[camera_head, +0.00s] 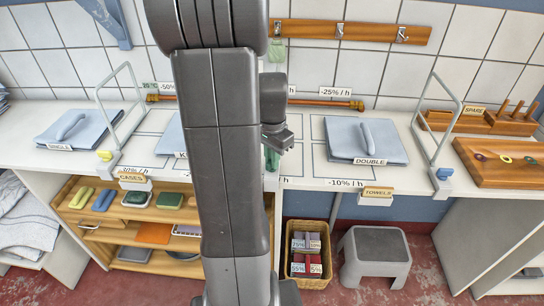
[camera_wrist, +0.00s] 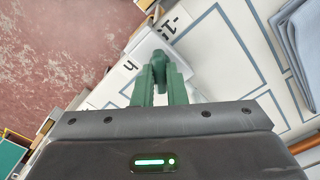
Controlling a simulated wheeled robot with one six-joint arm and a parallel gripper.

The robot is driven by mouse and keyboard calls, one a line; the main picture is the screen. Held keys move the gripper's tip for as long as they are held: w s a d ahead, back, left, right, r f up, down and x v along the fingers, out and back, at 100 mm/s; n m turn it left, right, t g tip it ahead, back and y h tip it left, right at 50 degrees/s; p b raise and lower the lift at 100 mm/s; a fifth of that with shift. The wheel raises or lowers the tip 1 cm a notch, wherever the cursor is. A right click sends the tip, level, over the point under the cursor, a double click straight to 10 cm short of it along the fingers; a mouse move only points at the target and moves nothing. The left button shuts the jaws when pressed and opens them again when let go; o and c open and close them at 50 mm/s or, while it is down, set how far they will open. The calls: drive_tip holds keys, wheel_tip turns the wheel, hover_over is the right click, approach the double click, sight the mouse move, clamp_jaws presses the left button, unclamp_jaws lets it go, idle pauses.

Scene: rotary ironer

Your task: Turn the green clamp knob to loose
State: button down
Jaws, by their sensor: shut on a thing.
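The green clamp knob (camera_wrist: 158,62) shows in the wrist view between the two green fingers of my gripper (camera_wrist: 160,82), which is shut on it. It sits at the front edge of the white worktop, by a white label. In the head view my gripper (camera_head: 274,146) is at the worktop's front edge, just right of my arm. A green part (camera_head: 271,160) shows just below it there. My arm hides much of the clamp, and which way the knob is turned cannot be told.
A yellow knob (camera_head: 104,155) and a blue knob (camera_head: 444,173) sit on clamps to the left and right. Folded blue cloths (camera_head: 366,140) with grey handles lie on the worktop. A basket (camera_head: 306,252) and a grey stool (camera_head: 375,254) stand below.

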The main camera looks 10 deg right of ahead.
drive_tip(key=n, duration=0.4)
drive_tip(key=shift+n, duration=1.8)
drive_tip(key=c, duration=1.5)
unclamp_jaws()
drive_tip(key=shift+o, duration=0.2)
wheel_tip(320, 180, up, 14)
drive_tip(key=shift+p, duration=0.45)
drive_tip(key=shift+f, duration=0.1)
